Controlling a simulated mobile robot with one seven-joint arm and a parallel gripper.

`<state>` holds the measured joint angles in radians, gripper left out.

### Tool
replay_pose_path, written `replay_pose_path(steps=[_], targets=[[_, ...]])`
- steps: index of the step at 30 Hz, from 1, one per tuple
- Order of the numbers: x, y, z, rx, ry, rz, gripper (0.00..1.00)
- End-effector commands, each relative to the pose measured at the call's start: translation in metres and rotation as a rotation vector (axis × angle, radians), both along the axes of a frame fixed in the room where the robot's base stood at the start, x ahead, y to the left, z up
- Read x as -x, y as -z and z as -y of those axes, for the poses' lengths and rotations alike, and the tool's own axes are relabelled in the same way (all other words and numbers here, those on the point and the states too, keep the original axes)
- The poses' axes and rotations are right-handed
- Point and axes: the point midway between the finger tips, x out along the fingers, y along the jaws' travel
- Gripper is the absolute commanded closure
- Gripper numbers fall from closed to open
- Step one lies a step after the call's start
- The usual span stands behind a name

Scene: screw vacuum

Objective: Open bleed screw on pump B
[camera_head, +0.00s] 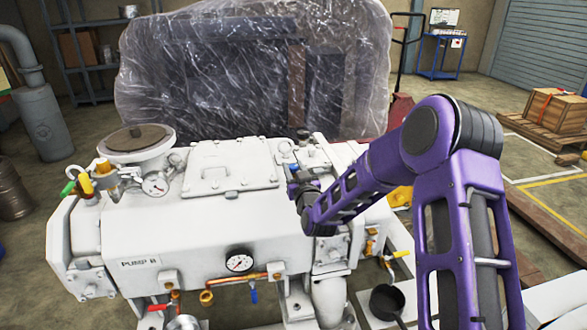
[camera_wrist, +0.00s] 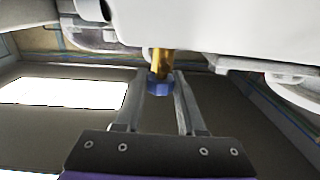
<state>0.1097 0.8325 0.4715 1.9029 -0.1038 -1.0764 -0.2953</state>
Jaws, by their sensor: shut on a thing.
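Pump B (camera_head: 140,238), a large white machine labelled "PUMP B", fills the middle of the head view. In the wrist view, a blue collar-like piece (camera_wrist: 160,86) sits on a brass stem (camera_wrist: 162,63) below a white housing (camera_wrist: 200,25). My gripper (camera_wrist: 160,80) is shut on the blue piece, one grey finger on each side. I cannot tell for sure that this piece is the bleed screw.
A pressure gauge (camera_head: 239,263) and a brass pipe with a blue-handled valve (camera_head: 253,295) are on the pump's front. A yellow-handled valve (camera_head: 397,254) is at the right. A black pan (camera_head: 387,302) lies below. A plastic-wrapped load (camera_head: 250,65) stands behind the pump.

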Motion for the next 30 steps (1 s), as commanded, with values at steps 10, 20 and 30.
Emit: replay_pose_path(steps=[10, 20, 30], targets=[[-0.0016, 0.0017, 0.0038, 0.000, -0.306, -0.003, 1.00], [-0.0025, 0.0011, 0.0034, 0.001, -0.593, -0.001, 1.00], [-0.0021, 0.0015, 0.0026, 0.001, -0.827, -0.001, 1.00]])
